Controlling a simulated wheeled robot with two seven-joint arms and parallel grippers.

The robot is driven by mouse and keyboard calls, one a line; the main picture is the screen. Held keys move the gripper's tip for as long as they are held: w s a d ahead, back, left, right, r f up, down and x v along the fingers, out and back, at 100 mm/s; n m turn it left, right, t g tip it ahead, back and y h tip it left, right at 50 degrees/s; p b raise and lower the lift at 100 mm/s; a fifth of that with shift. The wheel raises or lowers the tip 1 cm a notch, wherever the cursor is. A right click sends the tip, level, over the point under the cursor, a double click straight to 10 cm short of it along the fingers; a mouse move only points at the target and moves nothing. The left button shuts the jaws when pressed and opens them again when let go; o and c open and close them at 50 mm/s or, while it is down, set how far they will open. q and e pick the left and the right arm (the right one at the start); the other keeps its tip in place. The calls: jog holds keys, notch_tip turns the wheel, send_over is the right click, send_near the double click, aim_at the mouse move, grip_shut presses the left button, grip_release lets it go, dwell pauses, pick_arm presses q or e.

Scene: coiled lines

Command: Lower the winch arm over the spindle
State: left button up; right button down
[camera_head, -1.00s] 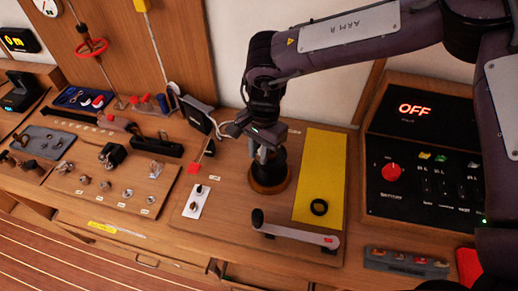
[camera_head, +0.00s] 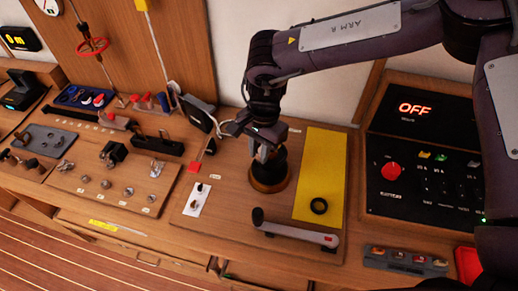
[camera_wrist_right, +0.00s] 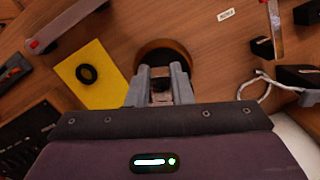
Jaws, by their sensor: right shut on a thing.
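My right gripper (camera_head: 262,153) points down over a black drum on a round wooden base (camera_head: 268,182), which looks like the winch spindle. In the right wrist view, the fingers (camera_wrist_right: 160,86) are closed on a small pale block (camera_wrist_right: 160,97); the fingers partly hide it, and I cannot tell whether it is part of the drum. A grey bar with a black knob and a red mark, likely the winch arm (camera_head: 295,232), lies apart on the board in front of the drum. It also shows in the right wrist view (camera_wrist_right: 68,23). My left gripper is out of view.
A yellow mat (camera_head: 322,165) with a black ring (camera_head: 319,206) lies right of the drum. A control panel reading OFF (camera_head: 415,110) stands farther right. Small hardware crowds the left bench.

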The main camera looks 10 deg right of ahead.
jog(key=shift+f, duration=0.2)
jog(key=shift+f+b, duration=1.75)
jog(key=shift+f, duration=0.5)
jog(key=c, duration=1.5)
grip_release()
jog(key=shift+r, duration=0.1)
jog(key=shift+o, duration=0.7)
jog(key=o, duration=0.5)
